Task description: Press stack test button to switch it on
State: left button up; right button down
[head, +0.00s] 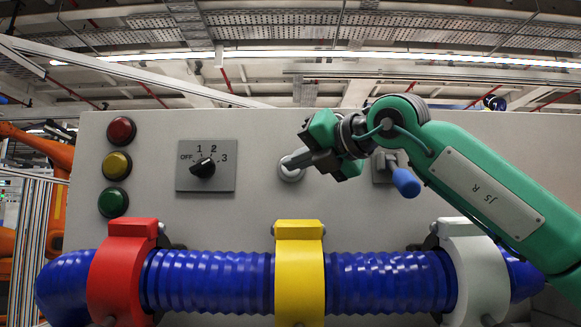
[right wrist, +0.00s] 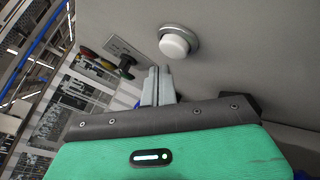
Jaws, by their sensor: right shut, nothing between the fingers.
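A round white push button in a metal ring (head: 291,174) sits on the grey panel (head: 255,140), right of the rotary switch; I take it for the stack test button. In the right wrist view the white button (right wrist: 175,46) stands out from the panel, unobstructed. My right gripper (head: 288,162) is shut and empty. In the head view its fingertips overlap the button and partly hide it. In the right wrist view the fingertips (right wrist: 158,70) are just below the button, with a visible gap. The stack lights, red (head: 121,131), yellow (head: 117,165) and green (head: 113,202), look unlit. My left gripper is not in view.
A rotary switch (head: 203,169) marked OFF, 1, 2, 3 is left of the button. A blue-handled lever (head: 406,182) is right, near my right arm. A blue corrugated hose (head: 210,282) with red, yellow and white clamps runs below. The panel's upper middle is clear.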

jog(key=shift+w, duration=0.2)
jog(key=shift+w, duration=0.25)
jog(key=shift+w, duration=0.45)
dwell(0.8)
jog(key=shift+s+b, duration=0.75)
jog(key=shift+s, duration=0.15)
